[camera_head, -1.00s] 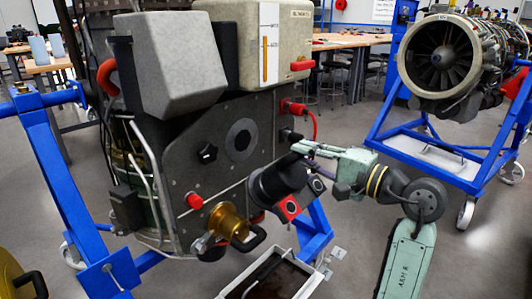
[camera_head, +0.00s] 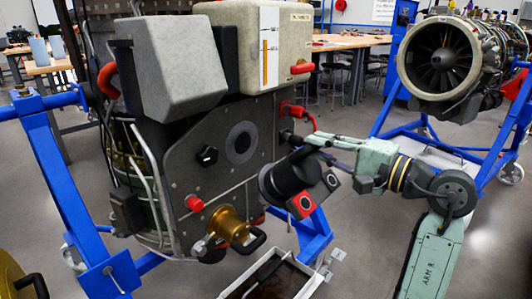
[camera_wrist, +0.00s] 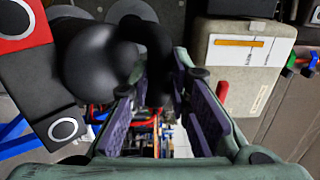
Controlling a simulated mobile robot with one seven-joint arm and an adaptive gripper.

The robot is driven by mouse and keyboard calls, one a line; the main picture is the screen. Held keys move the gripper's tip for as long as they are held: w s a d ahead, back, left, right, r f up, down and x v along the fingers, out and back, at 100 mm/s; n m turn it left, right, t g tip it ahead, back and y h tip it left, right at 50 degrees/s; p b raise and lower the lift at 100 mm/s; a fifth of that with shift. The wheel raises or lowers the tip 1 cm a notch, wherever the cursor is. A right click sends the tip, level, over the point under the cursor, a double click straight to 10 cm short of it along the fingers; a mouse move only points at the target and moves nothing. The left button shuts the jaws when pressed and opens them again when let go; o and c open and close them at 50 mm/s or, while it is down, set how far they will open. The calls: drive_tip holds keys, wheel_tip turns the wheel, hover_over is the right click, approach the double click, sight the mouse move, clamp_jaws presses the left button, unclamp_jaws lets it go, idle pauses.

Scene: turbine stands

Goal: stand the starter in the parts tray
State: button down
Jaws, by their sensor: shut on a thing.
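The starter (camera_head: 284,180) is a dark cylinder with a red-faced block and a black block at its right end. It is held in the air in front of the grey machine's lower right side, lying tilted. My gripper (camera_head: 312,143) is shut on its black curved handle. In the wrist view the starter (camera_wrist: 100,65) is at the upper left, and its handle passes between the fingers of my gripper (camera_wrist: 160,92). The parts tray (camera_head: 308,268) is a pale-rimmed, dark-floored box at the bottom, below the starter. It is cut off by the picture edge.
The grey machine (camera_head: 240,178) carries a brass fitting (camera_head: 229,224) with a black handle, left of the starter. Blue stand legs (camera_head: 312,236) rise behind the tray. A turbine (camera_head: 440,55) stands at the right.

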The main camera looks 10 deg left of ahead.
drive_tip(key=d+r, duration=0.1)
drive_tip(key=s+d+r, duration=0.1)
drive_tip(key=d+r, duration=0.1)
drive_tip(key=r, duration=0.1)
drive_tip(key=shift+s+p, duration=0.3)
drive_tip(key=shift+s, duration=0.1)
idle(0.5)
